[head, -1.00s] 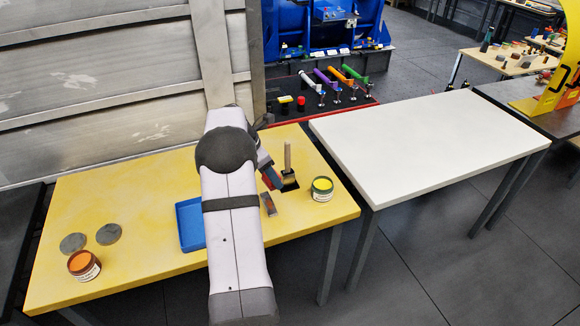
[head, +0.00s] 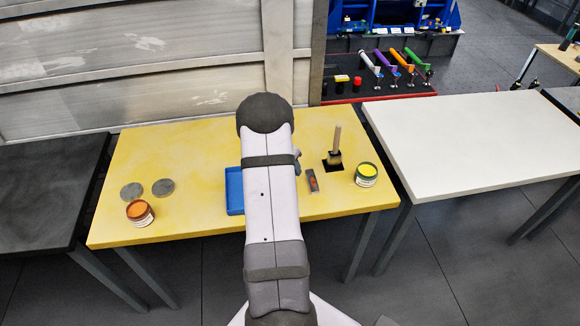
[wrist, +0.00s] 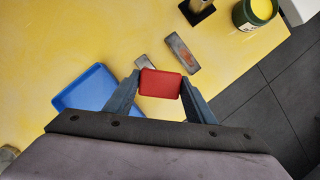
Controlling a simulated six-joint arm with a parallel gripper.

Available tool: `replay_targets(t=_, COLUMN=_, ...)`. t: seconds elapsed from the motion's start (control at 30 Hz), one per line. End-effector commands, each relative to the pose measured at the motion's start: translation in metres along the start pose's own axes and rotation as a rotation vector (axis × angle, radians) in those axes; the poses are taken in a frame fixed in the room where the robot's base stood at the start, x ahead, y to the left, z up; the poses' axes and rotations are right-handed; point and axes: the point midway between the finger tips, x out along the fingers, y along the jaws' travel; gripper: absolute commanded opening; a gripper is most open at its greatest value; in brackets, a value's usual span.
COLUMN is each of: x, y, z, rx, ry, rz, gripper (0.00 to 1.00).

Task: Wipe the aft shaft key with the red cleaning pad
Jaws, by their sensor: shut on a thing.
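In the wrist view my gripper (wrist: 160,88) is shut on the red cleaning pad (wrist: 160,84), held between its two fingertips. Just beyond the pad lies a grey metal bar with a rusty orange mark (wrist: 183,53). A second, smaller-looking grey bar (wrist: 146,64) lies left of it, partly hidden behind the pad. The marked bar also shows in the head view (head: 312,181), right of my arm. These bars look like shaft keys; I cannot tell which is the aft one. In the head view my arm hides the pad and most of my gripper.
A blue tray (wrist: 66,101) lies left of my gripper. A brush in a black holder (head: 334,160) and a yellow-topped jar (head: 366,175) stand right. An orange-topped jar (head: 140,213) and two grey discs (head: 163,187) are at the left of the yellow table (head: 200,150).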

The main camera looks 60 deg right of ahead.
Motion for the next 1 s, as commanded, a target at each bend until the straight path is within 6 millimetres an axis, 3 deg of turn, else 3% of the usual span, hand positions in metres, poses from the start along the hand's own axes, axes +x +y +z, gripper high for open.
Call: replay_targets(t=1.0, x=0.076, y=0.003, z=-0.027, rx=0.002, ry=-0.003, rz=0.0, gripper=0.29)
